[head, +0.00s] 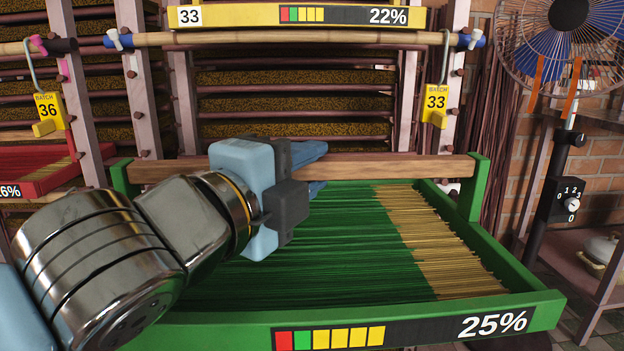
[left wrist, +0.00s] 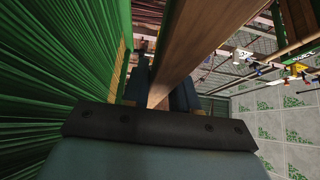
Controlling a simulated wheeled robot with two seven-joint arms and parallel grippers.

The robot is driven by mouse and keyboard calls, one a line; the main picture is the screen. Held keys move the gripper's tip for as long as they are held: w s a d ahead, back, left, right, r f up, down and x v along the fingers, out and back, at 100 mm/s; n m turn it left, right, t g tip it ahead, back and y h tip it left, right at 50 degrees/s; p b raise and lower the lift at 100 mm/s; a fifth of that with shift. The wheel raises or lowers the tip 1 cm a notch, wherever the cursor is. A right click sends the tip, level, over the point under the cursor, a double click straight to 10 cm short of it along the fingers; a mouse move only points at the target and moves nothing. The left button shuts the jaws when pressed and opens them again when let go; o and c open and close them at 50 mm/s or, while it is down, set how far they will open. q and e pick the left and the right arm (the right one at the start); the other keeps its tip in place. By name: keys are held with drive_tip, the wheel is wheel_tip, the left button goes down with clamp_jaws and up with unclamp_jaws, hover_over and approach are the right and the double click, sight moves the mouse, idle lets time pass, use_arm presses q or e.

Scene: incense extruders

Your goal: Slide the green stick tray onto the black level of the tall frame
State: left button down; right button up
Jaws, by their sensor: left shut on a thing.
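The green stick tray (head: 541,307) is in the middle front, filled with green and tan sticks, with a 25% label on its front. A wooden bar (head: 400,168) runs between its two green end posts. My left gripper (head: 312,170) is shut on this bar, left of its middle. The left wrist view shows the bar (left wrist: 200,45) between the fingers. The tall frame (head: 137,75) stands behind, with pale uprights and stacked levels. I cannot tell which level is the black one. My right gripper is not in view.
A yellow tray (head: 350,16) marked 33 and 22% sits above, over a bamboo pole (head: 290,39) with blue ends. A red tray (head: 40,180) is at left. A fan (head: 568,45) stands at right.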

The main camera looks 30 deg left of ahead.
use_arm(q)
drive_tip(key=w+a, duration=0.1)
drive_tip(key=w, duration=0.1)
drive_tip(key=w+a, duration=0.1)
drive_tip(key=w, duration=0.1)
drive_tip(key=w+a, duration=0.2)
drive_tip(key=shift+w, duration=0.25)
drive_tip(key=w+a, duration=0.1)
drive_tip(key=w, duration=0.1)
drive_tip(key=w+a+p, duration=0.2)
drive_tip(key=w, duration=0.1)
drive_tip(key=shift+w+a+r, duration=0.2)
drive_tip(key=shift+w+a, duration=0.05)
drive_tip(key=shift+w, duration=0.1)
drive_tip(key=w+a+f+p, duration=0.1)
drive_tip(key=w+a+p, duration=0.4)
drive_tip(key=w+p, duration=0.2)
drive_tip(key=w+a+f+p, duration=0.2)
drive_tip(key=w+a+p, duration=0.4)
drive_tip(key=w, duration=0.4)
drive_tip(key=shift+w+p, duration=0.35)
drive_tip(key=shift+p, duration=0.05)
drive_tip(key=shift+r, duration=0.1)
drive_tip(key=shift+c, duration=2.4)
unclamp_jaws()
